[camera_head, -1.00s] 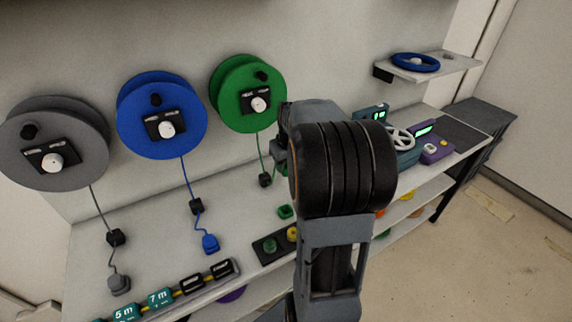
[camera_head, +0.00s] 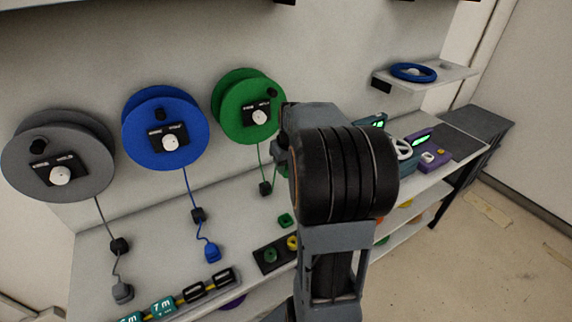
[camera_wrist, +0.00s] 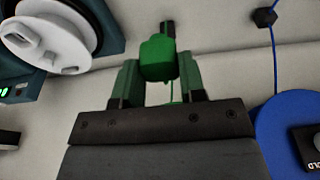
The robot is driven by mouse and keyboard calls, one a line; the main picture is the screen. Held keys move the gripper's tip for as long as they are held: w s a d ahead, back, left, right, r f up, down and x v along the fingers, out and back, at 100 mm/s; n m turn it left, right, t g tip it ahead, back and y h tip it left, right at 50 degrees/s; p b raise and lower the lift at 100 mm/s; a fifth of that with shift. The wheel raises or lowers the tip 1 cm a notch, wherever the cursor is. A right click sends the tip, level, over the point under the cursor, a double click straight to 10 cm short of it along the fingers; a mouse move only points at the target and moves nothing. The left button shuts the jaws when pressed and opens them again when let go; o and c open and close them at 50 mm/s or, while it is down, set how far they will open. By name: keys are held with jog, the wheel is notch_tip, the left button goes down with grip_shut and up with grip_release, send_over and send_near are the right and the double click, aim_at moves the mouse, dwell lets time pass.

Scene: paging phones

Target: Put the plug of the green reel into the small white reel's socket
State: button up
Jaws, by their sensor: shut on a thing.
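The green reel (camera_head: 232,112) hangs on the wall at the right end of a row of three. Its green cord runs down past a black block (camera_head: 265,188). The green plug (camera_wrist: 158,58) is held between the green fingers of my gripper (camera_wrist: 160,72) in the wrist view. My gripper is shut on it, and the plug is above the bench. In the head view my arm hides the plug and most of the gripper. The small white reel (camera_wrist: 48,38) is at the upper left of the wrist view, apart from the plug. It also shows in the head view (camera_head: 403,148), partly behind my arm; its socket is not clear.
The blue reel (camera_head: 140,138) and grey reel (camera_head: 90,180) hang to the left, with their plugs on the bench. A purple device (camera_head: 432,159) stands right of the white reel. A wall shelf (camera_head: 450,75) holds a blue ring. A black tray (camera_head: 263,255) lies near the front edge.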

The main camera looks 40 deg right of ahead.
jog(key=s+d+p, duration=0.2)
jog(key=d+p, duration=0.3)
jog(key=d, duration=1.6)
jog(key=shift+s+d, duration=0.3)
jog(key=shift+d, duration=0.05)
jog(key=shift+d, duration=0.1)
jog(key=s+d+p, duration=0.1)
jog(key=d+p, duration=0.3)
jog(key=d, duration=0.7)
jog(key=shift+s, duration=0.2)
jog(key=shift+d, duration=0.1)
